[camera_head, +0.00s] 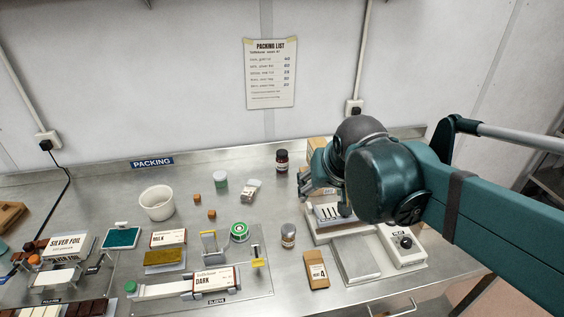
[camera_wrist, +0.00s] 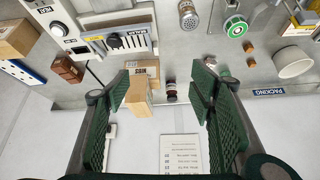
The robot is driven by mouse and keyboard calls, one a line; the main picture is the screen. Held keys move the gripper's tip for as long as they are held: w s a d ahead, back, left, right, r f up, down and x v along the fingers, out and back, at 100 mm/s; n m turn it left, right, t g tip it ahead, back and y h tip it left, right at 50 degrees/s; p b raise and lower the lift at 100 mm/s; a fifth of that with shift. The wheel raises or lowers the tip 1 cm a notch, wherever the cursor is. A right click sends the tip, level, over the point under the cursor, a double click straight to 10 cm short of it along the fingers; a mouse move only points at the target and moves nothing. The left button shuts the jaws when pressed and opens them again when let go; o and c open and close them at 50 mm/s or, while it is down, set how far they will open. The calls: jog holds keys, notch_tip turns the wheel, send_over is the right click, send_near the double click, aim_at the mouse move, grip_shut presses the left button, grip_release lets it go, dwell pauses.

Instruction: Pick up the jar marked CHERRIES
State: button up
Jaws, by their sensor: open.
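A small dark jar (camera_head: 282,161) with a dark lid and a pale label stands upright at the back of the steel bench; its label is too small to read. It also shows in the wrist view (camera_wrist: 171,92), between the finger outlines and well beyond them. My gripper (camera_wrist: 162,88) is open and empty, apart from the dark jar. In the head view it is partly hidden behind my wrist.
Cardboard boxes (camera_wrist: 140,90) stand close beside the dark jar, partly hidden by my arm in the head view. A white bowl (camera_head: 157,203) and brown cubes (camera_head: 197,199) are left.

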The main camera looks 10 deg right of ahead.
jog(key=w+r+m+g+p, duration=0.1)
jog(key=w+m, duration=0.1)
jog(key=w, duration=1)
jog(key=m+g+h+p, duration=0.1)
jog(key=m+h+p, duration=0.1)
jog(key=m+p, duration=0.15)
send_near(281, 152)
jog(key=s+d+r, duration=0.3)
jog(key=s, duration=0.3)
jog(key=shift+m+g+h, duration=0.3)
jog(key=shift+m+g, duration=0.3)
jog(key=shift+m, duration=0.25)
jog(key=w+f, duration=0.2)
jog(key=f, duration=0.1)
jog(key=w+a+f, duration=0.1)
jog(key=w+f, duration=0.5)
jog(key=shift+w+a+f+p, duration=0.1)
jog(key=shift+a+f+p, duration=0.1)
jog(key=shift+f+p, duration=0.15)
jog(key=shift+w+f, duration=0.4)
jog(key=shift+f, duration=0.25)
jog(key=shift+x, duration=1.3)
